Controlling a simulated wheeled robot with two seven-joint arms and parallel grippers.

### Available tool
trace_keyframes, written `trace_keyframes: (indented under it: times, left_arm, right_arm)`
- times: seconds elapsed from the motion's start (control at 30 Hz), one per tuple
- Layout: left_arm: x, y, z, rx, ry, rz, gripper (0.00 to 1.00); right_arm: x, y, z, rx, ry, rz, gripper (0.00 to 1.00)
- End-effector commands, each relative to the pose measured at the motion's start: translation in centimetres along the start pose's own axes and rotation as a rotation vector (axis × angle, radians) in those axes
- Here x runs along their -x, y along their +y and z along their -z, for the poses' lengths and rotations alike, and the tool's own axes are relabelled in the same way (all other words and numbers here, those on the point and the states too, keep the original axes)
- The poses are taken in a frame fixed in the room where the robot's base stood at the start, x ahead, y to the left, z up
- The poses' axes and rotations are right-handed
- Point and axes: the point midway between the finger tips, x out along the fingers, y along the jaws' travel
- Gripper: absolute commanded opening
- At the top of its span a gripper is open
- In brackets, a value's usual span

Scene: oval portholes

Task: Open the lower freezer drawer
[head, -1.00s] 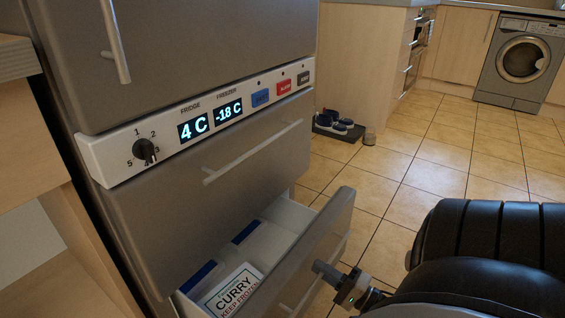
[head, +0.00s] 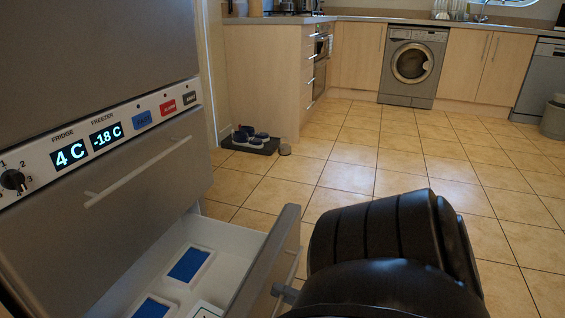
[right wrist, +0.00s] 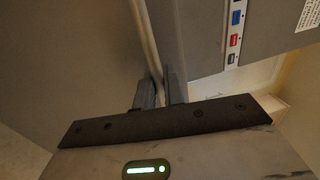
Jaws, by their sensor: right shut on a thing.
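The lower freezer drawer (head: 262,262) is pulled out from the grey fridge-freezer, and its white inside shows in the head view. Its pale bar handle (head: 294,266) runs along the outer face. My right gripper (head: 284,292) is at this handle, partly hidden by my black arm. In the right wrist view, the two fingers (right wrist: 159,92) are closed around the end of the visible pale handle bar (right wrist: 148,40). My left gripper is not in view.
White boxes with blue tops (head: 190,265) lie in the drawer. The closed drawer above has its own bar handle (head: 135,172). A shoe tray (head: 250,146) lies on the floor near the cabinets. The tiled floor (head: 380,160) to the right is clear.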

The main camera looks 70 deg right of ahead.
Motion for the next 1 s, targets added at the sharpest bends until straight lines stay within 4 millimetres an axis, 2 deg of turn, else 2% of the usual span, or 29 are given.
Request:
trace_keyframes:
  times: [0.2,0.23,0.27,0.3,0.57,0.67,0.77,0.93,1.0]
  left_arm:
    - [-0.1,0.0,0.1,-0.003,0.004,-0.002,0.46]
    - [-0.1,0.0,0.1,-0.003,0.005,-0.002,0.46]
    - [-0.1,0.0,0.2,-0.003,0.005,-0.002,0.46]
    - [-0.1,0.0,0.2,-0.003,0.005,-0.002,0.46]
    - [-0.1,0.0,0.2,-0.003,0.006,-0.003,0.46]
    - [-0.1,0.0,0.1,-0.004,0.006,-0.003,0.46]
    - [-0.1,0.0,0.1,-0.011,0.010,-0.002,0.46]
    - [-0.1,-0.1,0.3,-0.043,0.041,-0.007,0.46]
    - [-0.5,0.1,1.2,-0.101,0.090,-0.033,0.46]
  right_arm:
    - [0.0,0.0,0.0,0.000,0.001,0.000,0.00]
    - [0.0,0.0,0.0,0.000,0.001,0.000,0.16]
    - [0.0,0.0,0.0,0.000,0.001,0.000,0.24]
    - [0.0,0.0,0.0,0.000,0.001,0.000,0.26]
    - [0.1,0.0,0.0,0.000,0.000,-0.001,0.26]
    - [0.6,0.1,0.0,0.000,0.000,-0.002,0.26]
    - [2.1,0.1,0.0,0.000,0.001,-0.005,0.26]
    - [6.0,0.2,0.0,-0.001,0.003,-0.007,0.26]
    - [7.8,0.3,0.0,-0.001,0.003,-0.006,0.26]
